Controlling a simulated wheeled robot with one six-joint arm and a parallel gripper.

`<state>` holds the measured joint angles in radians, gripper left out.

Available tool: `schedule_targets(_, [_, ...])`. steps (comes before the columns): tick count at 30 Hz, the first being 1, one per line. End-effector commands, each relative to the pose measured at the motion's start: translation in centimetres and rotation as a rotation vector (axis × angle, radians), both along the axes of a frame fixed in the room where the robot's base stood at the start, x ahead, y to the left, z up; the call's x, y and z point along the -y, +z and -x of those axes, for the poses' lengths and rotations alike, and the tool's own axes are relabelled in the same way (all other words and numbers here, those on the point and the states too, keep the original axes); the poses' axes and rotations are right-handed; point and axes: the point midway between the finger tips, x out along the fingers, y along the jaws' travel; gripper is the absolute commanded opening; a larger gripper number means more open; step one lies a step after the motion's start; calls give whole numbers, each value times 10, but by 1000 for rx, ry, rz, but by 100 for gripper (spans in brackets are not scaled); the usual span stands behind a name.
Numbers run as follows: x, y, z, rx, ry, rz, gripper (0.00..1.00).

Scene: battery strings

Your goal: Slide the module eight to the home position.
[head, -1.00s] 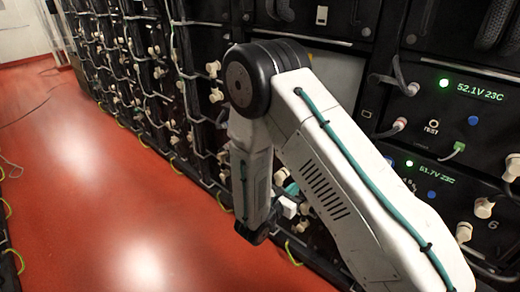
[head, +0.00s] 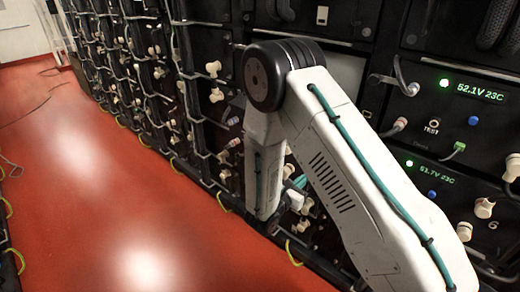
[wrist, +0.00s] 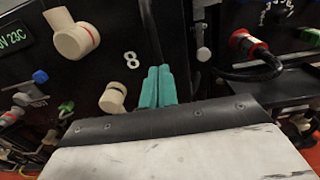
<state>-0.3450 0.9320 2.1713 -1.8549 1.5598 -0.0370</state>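Module eight (wrist: 112,38) has a dark front panel with a white "8" in the wrist view. It carries two cream knobs, an upper one (wrist: 76,40) and a lower one (wrist: 113,97). My gripper (wrist: 157,72) shows as two teal fingers side by side, with no clear gap between them. They are just right of the "8" and the lower knob, near the panel's right edge. I see nothing held, and whether the tips touch the panel is unclear. In the head view my arm mostly hides the gripper; a bit of teal (head: 299,183) shows beside the wrist.
A red connector (wrist: 248,44) with a black cable is on the unit to the right in the wrist view. Blue and green plugs (wrist: 66,108) are at the left. Racks with many cables line the head view; the red floor (head: 110,200) is clear beside them.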

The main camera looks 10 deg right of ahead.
Motion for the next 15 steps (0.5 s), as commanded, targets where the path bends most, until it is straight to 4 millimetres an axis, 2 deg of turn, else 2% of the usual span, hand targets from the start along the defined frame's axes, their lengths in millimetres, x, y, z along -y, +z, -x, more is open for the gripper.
schedule_targets(15, [18,0,-12,1,-4,-1,0])
